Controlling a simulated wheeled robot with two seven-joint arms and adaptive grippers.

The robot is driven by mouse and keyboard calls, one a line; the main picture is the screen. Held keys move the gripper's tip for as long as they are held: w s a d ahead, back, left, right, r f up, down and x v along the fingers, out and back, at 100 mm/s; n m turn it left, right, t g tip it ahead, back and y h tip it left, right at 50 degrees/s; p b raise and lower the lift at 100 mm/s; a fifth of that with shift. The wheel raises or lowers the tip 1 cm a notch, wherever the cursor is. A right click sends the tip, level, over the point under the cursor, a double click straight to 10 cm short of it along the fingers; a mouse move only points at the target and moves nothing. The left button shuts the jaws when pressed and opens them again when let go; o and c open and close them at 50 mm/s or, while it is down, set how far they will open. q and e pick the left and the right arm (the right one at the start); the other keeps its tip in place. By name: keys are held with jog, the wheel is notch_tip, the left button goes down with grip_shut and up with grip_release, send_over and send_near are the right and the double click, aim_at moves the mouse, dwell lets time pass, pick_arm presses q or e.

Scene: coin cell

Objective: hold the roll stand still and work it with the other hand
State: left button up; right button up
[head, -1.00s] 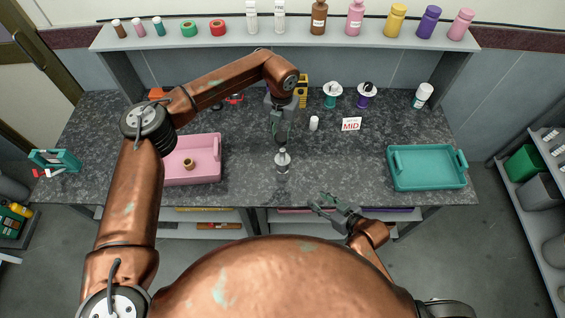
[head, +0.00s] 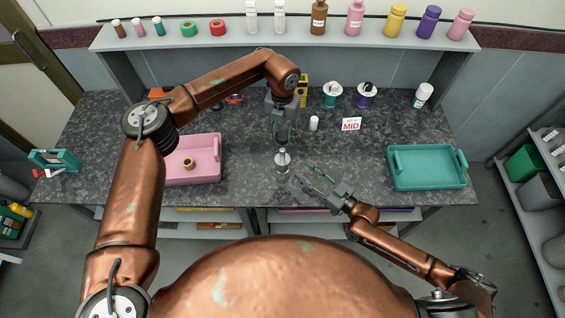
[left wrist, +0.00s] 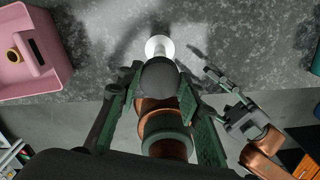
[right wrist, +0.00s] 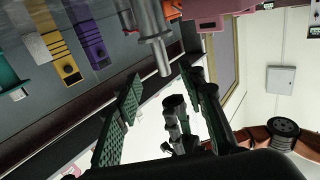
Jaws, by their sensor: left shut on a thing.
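The roll stand (head: 282,161) is a small silver-grey upright thing with a pale upper part, near the front middle of the bench. My left gripper (head: 282,146) points down over it and is shut on its top, which the fingers hide in the head view. In the left wrist view a bright round part of the stand (left wrist: 158,45) shows just beyond the fingertips. My right gripper (head: 305,174) is low to the right of the stand, apart from it, with its fingers spread and empty. Its open fingers also show in the right wrist view (right wrist: 165,85).
A pink tray (head: 212,174) with a small brown ring (head: 188,163) stands left of the stand. A teal tray (head: 430,181) lies far right. A white vial (head: 314,123) and a MID card (head: 351,124) stand behind.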

aim_at(282, 154)
jog(key=x, duration=1.2)
grip_shut()
dwell(0.4)
dwell(0.3)
